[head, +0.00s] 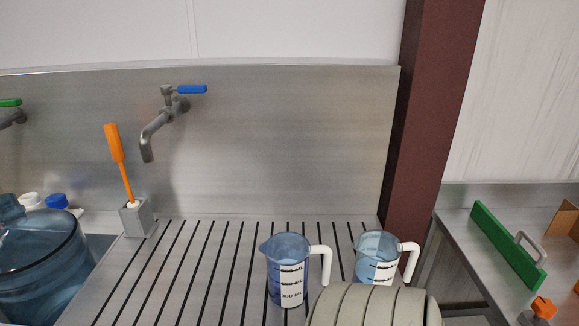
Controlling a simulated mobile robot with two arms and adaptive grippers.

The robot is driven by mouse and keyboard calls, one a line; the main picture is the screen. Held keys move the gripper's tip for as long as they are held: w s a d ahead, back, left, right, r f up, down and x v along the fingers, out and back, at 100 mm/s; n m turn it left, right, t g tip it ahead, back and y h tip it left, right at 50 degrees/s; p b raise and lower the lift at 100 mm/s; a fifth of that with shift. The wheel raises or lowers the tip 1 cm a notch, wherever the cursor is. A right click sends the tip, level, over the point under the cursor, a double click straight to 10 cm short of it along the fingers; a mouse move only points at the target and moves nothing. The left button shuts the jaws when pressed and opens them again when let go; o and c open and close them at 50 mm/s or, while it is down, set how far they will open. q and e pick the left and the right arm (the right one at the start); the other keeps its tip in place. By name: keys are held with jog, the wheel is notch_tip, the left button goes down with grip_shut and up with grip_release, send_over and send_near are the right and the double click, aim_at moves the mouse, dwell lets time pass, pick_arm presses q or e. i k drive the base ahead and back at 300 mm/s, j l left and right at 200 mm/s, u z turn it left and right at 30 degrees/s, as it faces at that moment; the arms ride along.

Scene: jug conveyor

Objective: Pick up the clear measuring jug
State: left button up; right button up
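Two see-through measuring jugs with white handles stand upright on the slatted metal drainboard (215,270). The right jug (370,245) is paler and clearer, with a light blue tint. Its handle points right, and its lower part is hidden behind a ribbed grey-beige object. The left jug (283,265) is a deeper blue, with dark markings and its handle also to the right. The jugs stand apart with a small gap between them.
The ribbed rounded object (375,305) lies close in front of the right jug. A large blue bottle (35,265) is at left. An orange-handled tool (116,150) stands in a grey holder (138,219) below a tap (155,125). The drainboard's left part is clear. A brown column (425,120) rises at right.

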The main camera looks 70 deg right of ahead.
aim_at(379, 252)
jog(key=z, duration=2.75)
jog(key=u, duration=1.2)
jog(key=k+l+z, duration=0.1)
jog(key=k, duration=0.2)
jog(key=k+l+z, duration=0.15)
jog(key=i, duration=0.15)
